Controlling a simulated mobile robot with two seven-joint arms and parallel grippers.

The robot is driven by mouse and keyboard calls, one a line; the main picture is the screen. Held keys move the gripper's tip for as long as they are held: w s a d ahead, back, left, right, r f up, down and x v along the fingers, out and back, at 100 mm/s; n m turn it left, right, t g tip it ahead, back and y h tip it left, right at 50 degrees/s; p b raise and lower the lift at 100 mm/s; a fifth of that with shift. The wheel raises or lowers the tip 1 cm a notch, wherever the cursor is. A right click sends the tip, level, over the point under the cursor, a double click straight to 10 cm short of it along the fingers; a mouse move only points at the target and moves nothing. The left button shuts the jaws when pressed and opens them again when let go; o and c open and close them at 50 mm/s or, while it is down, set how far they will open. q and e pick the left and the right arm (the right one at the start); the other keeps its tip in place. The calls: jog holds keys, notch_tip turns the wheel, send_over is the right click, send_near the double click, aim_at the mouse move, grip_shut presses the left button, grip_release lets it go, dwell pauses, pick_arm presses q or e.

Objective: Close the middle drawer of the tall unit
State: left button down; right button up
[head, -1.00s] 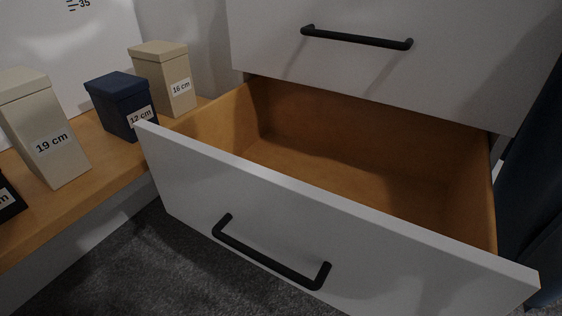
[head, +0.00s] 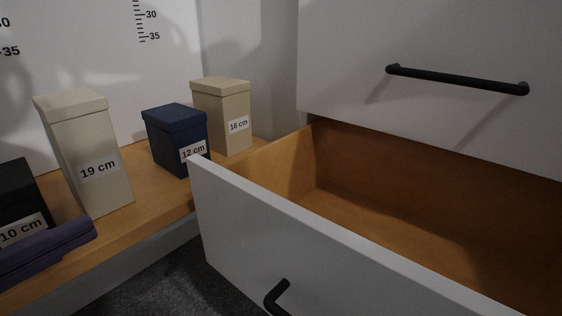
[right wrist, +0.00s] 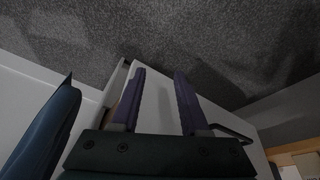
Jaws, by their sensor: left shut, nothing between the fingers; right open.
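The open drawer's white front (head: 310,235) stands far out from the tall unit in the head view, with its wooden inside empty where it shows. Its black handle (head: 278,297) is cut off by the bottom edge. A closed drawer front (head: 440,45) is above it. My left gripper (head: 90,230) is shut and empty, at the lower left over the shelf, left of the drawer front and apart from it. In the right wrist view my right gripper (right wrist: 158,80) is open, its purple fingers seen against a white drawer front (right wrist: 157,112); contact cannot be told.
A wooden shelf (head: 150,185) left of the drawer holds labelled boxes: a cream 19 cm box (head: 95,150), a navy 12 cm box (head: 178,138), a beige 16 cm box (head: 222,112) and a black 10 cm box (head: 20,200). Dark carpet (head: 165,285) lies below.

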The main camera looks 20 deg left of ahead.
pick_arm(q)
jog(key=h, duration=0.1)
jog(key=b, duration=0.5)
send_near(209, 173)
jog(key=shift+m, duration=0.4)
jog(key=x, duration=0.6)
jog(key=shift+w+d, duration=0.15)
jog(key=shift+w, duration=0.25)
pick_arm(e)
notch_tip(209, 173, down, 5)
jog(key=shift+s+d+f, duration=0.1)
jog(key=shift+f, duration=0.1)
